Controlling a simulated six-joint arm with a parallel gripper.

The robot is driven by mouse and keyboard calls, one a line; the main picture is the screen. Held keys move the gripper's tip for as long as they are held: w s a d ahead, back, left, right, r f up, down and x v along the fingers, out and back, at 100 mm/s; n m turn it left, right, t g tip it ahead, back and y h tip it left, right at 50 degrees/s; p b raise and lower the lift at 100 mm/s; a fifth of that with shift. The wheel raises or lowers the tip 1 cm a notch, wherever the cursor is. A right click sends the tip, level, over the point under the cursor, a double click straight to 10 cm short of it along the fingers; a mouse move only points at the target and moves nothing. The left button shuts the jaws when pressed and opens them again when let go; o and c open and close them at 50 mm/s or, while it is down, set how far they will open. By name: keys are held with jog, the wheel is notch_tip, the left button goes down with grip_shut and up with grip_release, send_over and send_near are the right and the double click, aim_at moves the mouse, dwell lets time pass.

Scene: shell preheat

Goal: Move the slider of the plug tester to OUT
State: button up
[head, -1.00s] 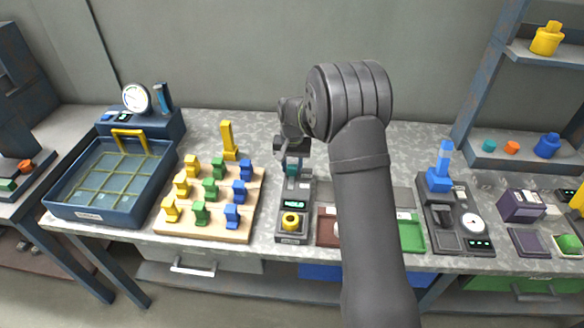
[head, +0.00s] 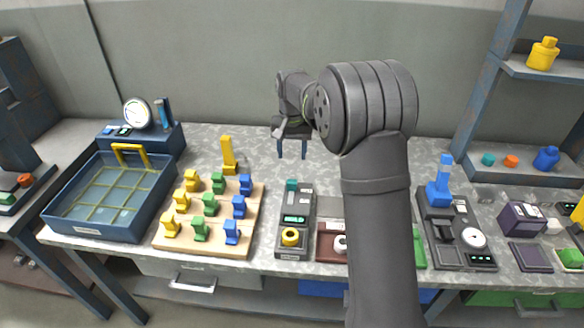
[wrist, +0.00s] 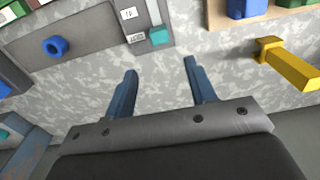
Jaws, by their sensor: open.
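The plug tester (head: 296,208) is a narrow dark grey device on the bench. It has a lit green display, a yellow ring-shaped plug (head: 290,236) at its front end and a teal slider knob (head: 291,185) at its far end. The slider knob also shows at the top of the wrist view (wrist: 159,36), beside small white labels too small to read surely. My gripper (head: 292,152) is open and empty, fingers down, behind and above the tester's far end. In the wrist view its two blue fingers (wrist: 160,70) are apart from the knob, over speckled bench.
A wooden board (head: 207,247) with several coloured pegs stands left of the tester, with a yellow post (head: 228,157) behind it. A blue tray (head: 74,227) is further left. A grey gauge device (head: 456,256) with a blue plug is right. Bench behind the tester is clear.

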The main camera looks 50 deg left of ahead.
notch_tip(320, 180, up, 5)
send_over(292, 181)
jog(key=shift+w+a+r, duration=0.1)
jog(key=shift+r, duration=0.05)
notch_tip(292, 181, down, 18)
jog(key=shift+r, duration=0.2)
dwell(0.7)
jog(key=shift+r, duration=0.1)
